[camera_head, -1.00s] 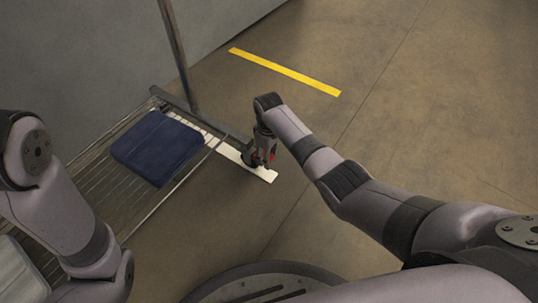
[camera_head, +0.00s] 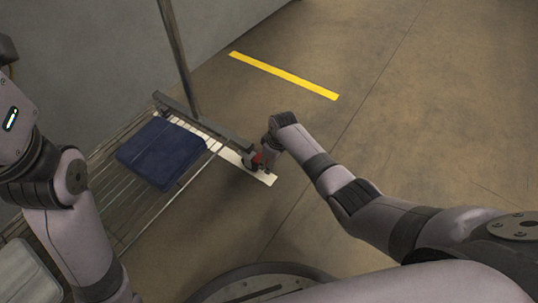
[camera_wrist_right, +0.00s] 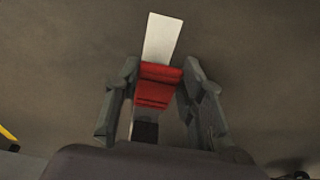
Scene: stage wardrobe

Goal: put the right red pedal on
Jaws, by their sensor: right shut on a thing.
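The red pedal (camera_head: 257,160) is low beside the end of the rack's base bar, above a white strip. In the right wrist view the red pedal (camera_wrist_right: 156,86) lies between the two fingers of my right gripper (camera_wrist_right: 160,80), which is shut on it. In the head view my right gripper (camera_head: 264,158) points down at the rack's near right end. A dark wheel or caster at the bar's end is partly hidden by the gripper. My left arm (camera_head: 65,190) is at the left edge; its gripper is out of the picture.
The wire-shelf rack (camera_head: 120,215) with an upright pole (camera_head: 178,55) stands at the left. A folded dark blue cloth (camera_head: 161,153) lies on its shelf, a pale item (camera_head: 18,272) nearer. A yellow floor line (camera_head: 285,75) lies beyond; floor to the right is clear.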

